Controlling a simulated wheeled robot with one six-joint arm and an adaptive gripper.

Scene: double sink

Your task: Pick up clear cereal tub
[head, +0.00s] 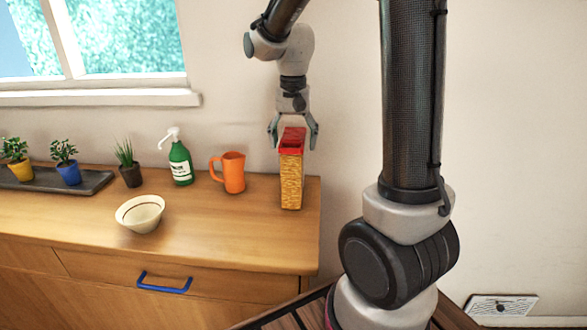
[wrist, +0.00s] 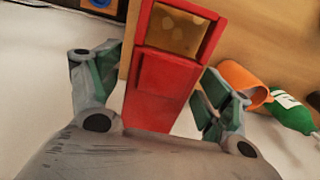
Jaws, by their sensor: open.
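The clear cereal tub (head: 291,178) stands upright near the right end of the wooden counter. It has a red lid and yellow-brown cereal shows through its walls. My gripper (head: 293,136) is directly above it, pointing down and open, with one finger on each side of the red lid. In the wrist view, the tub's red top (wrist: 165,75) with a clear window lies between the two open fingers of my gripper (wrist: 160,85). I see a gap on the left side; on the right the finger is close to the lid, and I cannot tell whether it touches.
An orange mug (head: 233,173) stands just left of the tub, and a green pump bottle (head: 180,163) is further left. A cream bowl (head: 140,213) sits near the front. Potted plants (head: 66,165) are at the far left. The wall is close behind; the counter ends just right.

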